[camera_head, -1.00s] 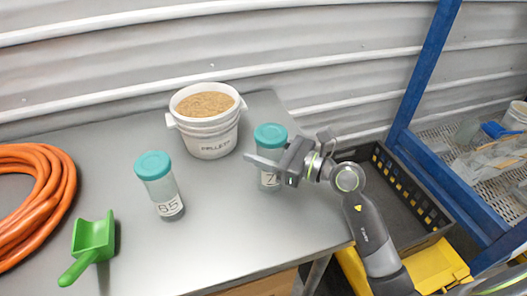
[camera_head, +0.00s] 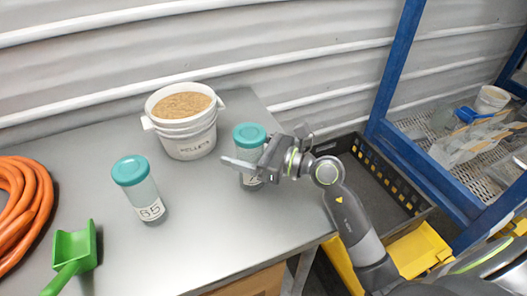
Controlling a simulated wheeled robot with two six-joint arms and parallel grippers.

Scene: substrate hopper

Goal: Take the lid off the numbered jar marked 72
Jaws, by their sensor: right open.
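The jar with a teal lid (camera_head: 249,134) stands upright near the right end of the grey table. The lid is on the jar. My right gripper (camera_head: 240,165) is open at this jar, just below the lid. One finger passes across the jar's front and sticks out to its left; the other finger is mostly hidden. I cannot tell whether the fingers touch the jar. My left gripper is not in view.
A second teal-lidded jar (camera_head: 139,189), marked 65, stands to the left. A white bucket of pellets (camera_head: 186,124) stands behind. A green scoop (camera_head: 76,250) and an orange hose (camera_head: 22,205) lie at left. A black crate (camera_head: 385,190) and blue rack (camera_head: 400,70) are at right.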

